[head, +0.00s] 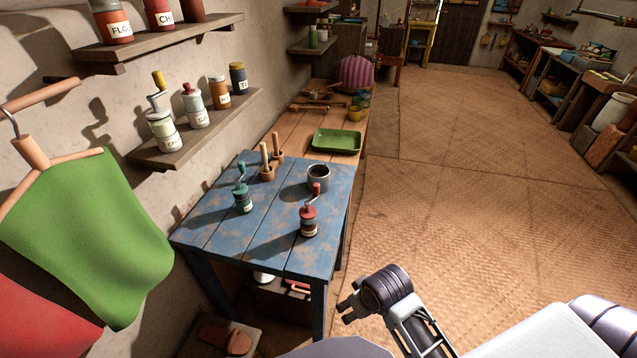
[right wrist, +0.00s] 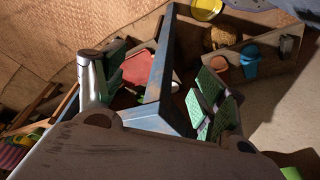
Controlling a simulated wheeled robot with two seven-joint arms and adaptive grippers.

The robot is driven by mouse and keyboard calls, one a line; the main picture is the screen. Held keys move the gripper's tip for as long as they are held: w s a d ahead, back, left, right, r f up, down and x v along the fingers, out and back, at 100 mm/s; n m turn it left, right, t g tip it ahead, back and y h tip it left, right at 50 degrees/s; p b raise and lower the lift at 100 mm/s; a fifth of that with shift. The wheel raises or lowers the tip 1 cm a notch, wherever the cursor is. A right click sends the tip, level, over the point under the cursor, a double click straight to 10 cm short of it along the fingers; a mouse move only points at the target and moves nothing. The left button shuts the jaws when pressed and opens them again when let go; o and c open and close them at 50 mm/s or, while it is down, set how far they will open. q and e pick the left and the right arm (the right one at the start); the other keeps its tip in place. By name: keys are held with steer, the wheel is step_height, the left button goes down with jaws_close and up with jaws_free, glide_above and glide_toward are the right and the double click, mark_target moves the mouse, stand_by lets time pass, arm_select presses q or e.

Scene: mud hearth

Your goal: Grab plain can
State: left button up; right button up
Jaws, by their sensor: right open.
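My right gripper (head: 345,308) is low in the head view, below and to the right of the table's front right corner, apart from the can. It is open and empty. In the right wrist view its green-padded fingers (right wrist: 162,85) stand apart, with a blue table leg showing between them. I cannot make out the can in that view. My left gripper is not in view.
A red-topped grinder (head: 309,215) stands in front of the can, and a green-topped grinder (head: 242,192) to its left. Wooden pestles in mortars (head: 267,165) stand behind left. A green tray (head: 337,141) lies beyond. Open woven floor (head: 480,200) is to the right.

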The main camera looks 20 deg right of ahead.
steer(key=s+f+g, duration=0.1)
steer(key=s+f, duration=0.2)
steer(key=f, duration=2.7)
steer(key=s+d+f, duration=0.2)
steer(key=s+f, duration=0.8)
steer(key=s, duration=0.1)
steer(key=s+d+f+g, duration=0.1)
steer(key=s+d+f, duration=0.1)
steer(key=s+f, duration=0.8)
steer(key=shift+s+f, duration=0.2)
steer(key=shift+s, duration=0.55)
steer(key=shift+s+d, duration=0.2)
steer(key=shift+d, duration=0.05)
